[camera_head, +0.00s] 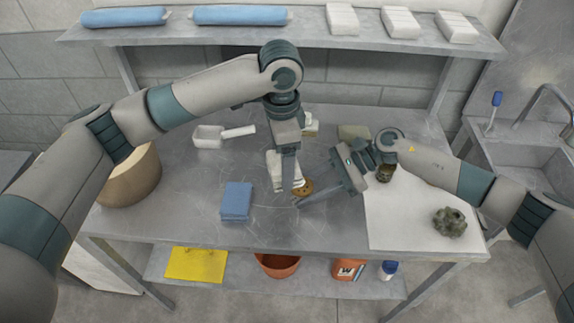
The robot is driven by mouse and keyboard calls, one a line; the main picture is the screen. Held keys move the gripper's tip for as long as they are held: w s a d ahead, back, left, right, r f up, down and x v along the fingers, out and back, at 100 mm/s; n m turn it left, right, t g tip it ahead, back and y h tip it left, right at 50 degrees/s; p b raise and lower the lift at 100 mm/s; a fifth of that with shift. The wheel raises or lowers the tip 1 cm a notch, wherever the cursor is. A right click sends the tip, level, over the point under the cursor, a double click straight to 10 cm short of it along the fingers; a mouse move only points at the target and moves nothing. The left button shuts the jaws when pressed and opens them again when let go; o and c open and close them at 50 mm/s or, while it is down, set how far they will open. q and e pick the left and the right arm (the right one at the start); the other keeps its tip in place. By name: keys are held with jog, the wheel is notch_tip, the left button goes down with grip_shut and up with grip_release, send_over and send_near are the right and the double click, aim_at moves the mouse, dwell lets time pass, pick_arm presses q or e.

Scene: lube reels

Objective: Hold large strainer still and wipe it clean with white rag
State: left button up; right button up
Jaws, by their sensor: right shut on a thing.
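The large strainer seems to be the small round orange-brown piece (304,188) at the middle of the bench. My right gripper (302,199) reaches it from the right, low over the bench, and is shut on it. A white rag (273,167) is bunched just left of the strainer. My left gripper (289,182) points straight down at the rag, with white cloth on both sides of its fingers. Its jaws are seen edge-on, so I cannot tell whether they grip the cloth. The gripper hides part of the rag and strainer.
A folded blue cloth (236,201) lies left of the grippers. A white scoop (209,137) lies behind it. A brown drum (130,178) stands at the left. A dark jar (385,173) and a dark knobbed part (449,222) on a white sheet (400,225) are at the right.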

pick_arm(q)
jog(key=s+a+r, duration=0.1)
jog(key=a+r, duration=0.2)
jog(key=r, duration=0.3)
dwell(0.3)
pick_arm(e)
jog(key=o, duration=0.9)
jog(key=shift+c, duration=0.2)
jog(key=v, duration=1.2)
jog(key=shift+f, duration=0.1)
